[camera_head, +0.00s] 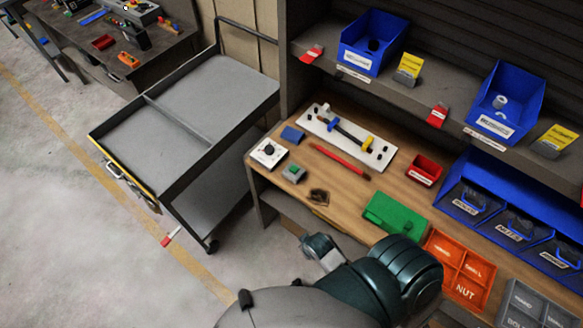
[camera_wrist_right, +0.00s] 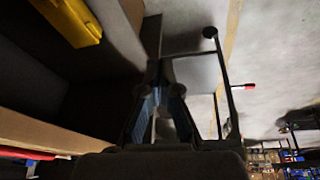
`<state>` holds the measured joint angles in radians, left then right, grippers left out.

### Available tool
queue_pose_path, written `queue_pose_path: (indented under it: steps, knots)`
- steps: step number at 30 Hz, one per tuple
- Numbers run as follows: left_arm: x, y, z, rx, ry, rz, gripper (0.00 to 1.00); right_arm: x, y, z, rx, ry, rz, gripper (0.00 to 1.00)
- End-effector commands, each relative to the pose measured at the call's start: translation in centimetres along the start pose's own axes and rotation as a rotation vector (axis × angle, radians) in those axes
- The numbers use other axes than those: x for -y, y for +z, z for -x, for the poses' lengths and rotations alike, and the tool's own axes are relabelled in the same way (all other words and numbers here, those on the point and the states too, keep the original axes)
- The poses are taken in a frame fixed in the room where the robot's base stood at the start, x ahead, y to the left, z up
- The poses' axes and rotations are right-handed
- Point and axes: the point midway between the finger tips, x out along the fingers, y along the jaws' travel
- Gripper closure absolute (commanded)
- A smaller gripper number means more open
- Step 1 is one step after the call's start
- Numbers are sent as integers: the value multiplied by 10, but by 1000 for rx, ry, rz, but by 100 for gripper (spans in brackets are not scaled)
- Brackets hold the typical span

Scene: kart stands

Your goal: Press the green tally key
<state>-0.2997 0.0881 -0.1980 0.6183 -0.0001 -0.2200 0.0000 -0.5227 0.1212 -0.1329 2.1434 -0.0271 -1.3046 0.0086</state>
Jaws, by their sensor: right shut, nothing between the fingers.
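The tally key is a small grey block with a green top (camera_head: 293,173), near the left front edge of the wooden bench (camera_head: 330,203). My right gripper (camera_head: 318,246) is in front of the bench edge in the head view, nearer the camera than the key and apart from it. Its fingers come together at the tips in the right wrist view (camera_wrist_right: 157,68), with nothing between them. I cannot make out the key in the right wrist view. My left gripper does not show.
A white dial box (camera_head: 268,152) and a blue block (camera_head: 293,135) sit beside the key. A grey cart (camera_head: 177,110) stands left of the bench.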

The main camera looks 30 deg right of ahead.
Motion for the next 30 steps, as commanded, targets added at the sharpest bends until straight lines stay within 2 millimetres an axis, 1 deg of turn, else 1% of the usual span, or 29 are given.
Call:
queue_pose_path:
  steps: [1,3,5,8,9,11,12,14,15,17,18,20,21,23,24,26,27,29,30]
  knots:
    - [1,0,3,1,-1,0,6,-10,-14,22,-41,29,2,100]
    - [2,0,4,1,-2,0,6,-27,-34,46,-107,81,3,100]
    - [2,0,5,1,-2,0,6,-43,-52,63,-176,138,6,100]
    - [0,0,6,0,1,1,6,-69,-86,88,-308,244,17,100]
    - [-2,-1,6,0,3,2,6,-79,-100,98,-364,289,26,100]
    - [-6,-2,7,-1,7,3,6,-93,-121,114,-453,356,44,100]
    - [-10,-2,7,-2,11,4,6,-101,-136,124,-515,400,60,100]
    - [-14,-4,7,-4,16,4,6,-113,-157,142,-609,465,88,100]
    - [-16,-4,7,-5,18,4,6,-119,-172,154,-675,509,114,100]
    - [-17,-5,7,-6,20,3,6,-126,-194,173,-774,572,160,100]
    - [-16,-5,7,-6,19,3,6,-129,-208,187,-844,614,198,100]
    - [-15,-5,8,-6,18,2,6,-132,-229,209,-951,674,265,100]
    - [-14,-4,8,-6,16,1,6,-132,-242,223,-1022,714,319,100]
    - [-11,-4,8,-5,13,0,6,-128,-261,245,-1132,769,416,100]
    - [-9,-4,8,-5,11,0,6,-123,-273,260,-1207,804,496,100]
    - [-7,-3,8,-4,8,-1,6,-110,-290,280,-1317,852,644,100]
    - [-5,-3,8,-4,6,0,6,-99,-299,291,-1385,877,763,100]
    - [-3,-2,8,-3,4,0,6,-78,-309,301,-1464,901,958,100]
    - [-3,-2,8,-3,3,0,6,-65,-313,302,-1499,907,1096,100]
